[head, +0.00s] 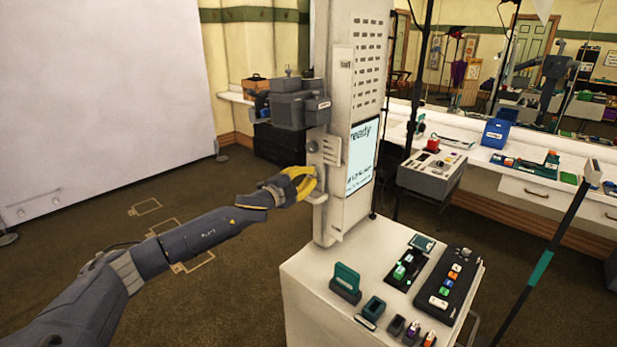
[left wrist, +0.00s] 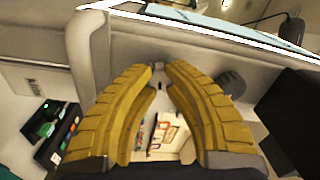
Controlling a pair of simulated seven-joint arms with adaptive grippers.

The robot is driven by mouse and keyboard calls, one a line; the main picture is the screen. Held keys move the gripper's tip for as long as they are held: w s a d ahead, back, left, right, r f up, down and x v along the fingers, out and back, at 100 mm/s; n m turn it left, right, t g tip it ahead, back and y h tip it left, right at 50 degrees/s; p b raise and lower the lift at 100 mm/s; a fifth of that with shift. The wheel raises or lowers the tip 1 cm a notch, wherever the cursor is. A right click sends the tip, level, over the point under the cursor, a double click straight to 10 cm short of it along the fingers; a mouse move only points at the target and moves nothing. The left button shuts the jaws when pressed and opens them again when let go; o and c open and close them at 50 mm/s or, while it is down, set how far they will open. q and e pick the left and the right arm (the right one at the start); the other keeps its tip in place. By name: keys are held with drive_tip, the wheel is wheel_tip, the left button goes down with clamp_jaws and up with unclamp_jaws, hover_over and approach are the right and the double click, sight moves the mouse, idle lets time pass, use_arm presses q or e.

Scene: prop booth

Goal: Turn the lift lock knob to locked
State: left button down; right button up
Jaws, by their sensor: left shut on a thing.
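My left gripper (head: 303,184) has yellow fingers and reaches the side of the white column (head: 344,215). In the left wrist view its fingertips (left wrist: 158,70) are closed on a small grey part at the column, mostly hidden between them. This may be the lift lock knob, but its shape and setting cannot be read. A dark round knob (head: 313,146) sits on the column's side plate above the gripper, apart from the fingers; it likely also shows in the left wrist view (left wrist: 231,84). A pale handle (head: 319,201) projects just below the fingers. My right gripper is not in view.
A grey camera-like box (head: 300,103) juts from the column above the gripper. A screen (head: 361,158) reading "ready" is on the column's right face. The white cabinet top (head: 320,292) below carries a dark button panel (head: 447,288) and small holders. Floor to the left is open.

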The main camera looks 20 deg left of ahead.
use_arm(q)
drive_tip(key=shift+m, duration=1)
drive_tip(key=c, duration=1.1)
unclamp_jaws()
drive_tip(key=shift+c, duration=0.2)
drive_tip(key=v, duration=1.2)
